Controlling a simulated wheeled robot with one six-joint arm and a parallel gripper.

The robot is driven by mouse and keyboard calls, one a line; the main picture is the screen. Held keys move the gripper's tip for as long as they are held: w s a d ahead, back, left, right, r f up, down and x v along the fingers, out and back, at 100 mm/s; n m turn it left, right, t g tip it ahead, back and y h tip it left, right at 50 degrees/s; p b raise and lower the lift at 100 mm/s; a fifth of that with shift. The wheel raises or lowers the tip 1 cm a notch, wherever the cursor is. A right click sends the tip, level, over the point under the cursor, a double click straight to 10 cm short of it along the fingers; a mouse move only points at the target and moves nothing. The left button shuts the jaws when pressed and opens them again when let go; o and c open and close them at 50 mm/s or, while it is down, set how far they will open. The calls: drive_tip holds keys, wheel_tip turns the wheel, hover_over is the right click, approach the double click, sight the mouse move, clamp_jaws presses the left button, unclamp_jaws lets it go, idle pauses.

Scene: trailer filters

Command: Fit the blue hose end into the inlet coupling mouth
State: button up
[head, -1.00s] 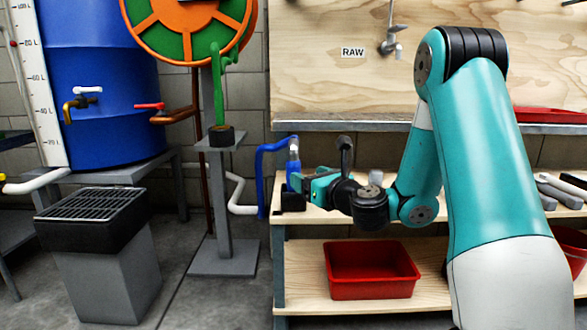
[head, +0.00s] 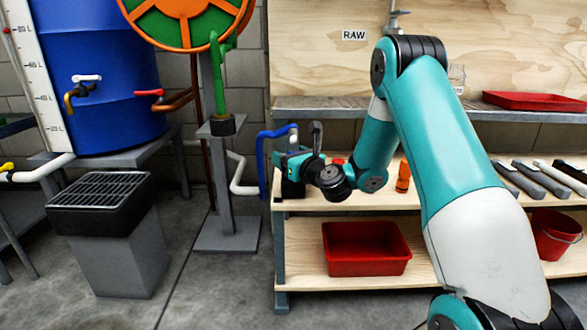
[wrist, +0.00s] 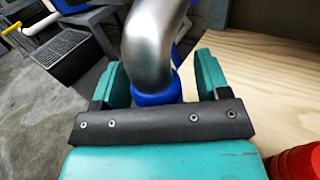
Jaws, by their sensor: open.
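In the head view the blue hose (head: 261,160) rises beside the left end of the workbench and bends over at the top to a blue and silver end (head: 293,137). My gripper (head: 288,160) is at that end, above a black block (head: 291,188) on the bench. In the wrist view a curved silver pipe (wrist: 152,45) with a blue collar (wrist: 158,97) stands between the jaws of my open gripper (wrist: 160,72). A gap shows on both sides, wider on the right. I cannot pick out the inlet coupling mouth with certainty.
A blue barrel (head: 100,95) with taps stands at the left, behind a grated black basin (head: 98,200). A grey stand (head: 226,200) is left of the bench (head: 350,200). A red tray (head: 366,249) sits on the lower shelf; an orange item (head: 403,177) is on the bench.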

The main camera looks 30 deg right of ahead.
drive_tip(key=c, duration=1.1)
drive_tip(key=shift+r, duration=0.15)
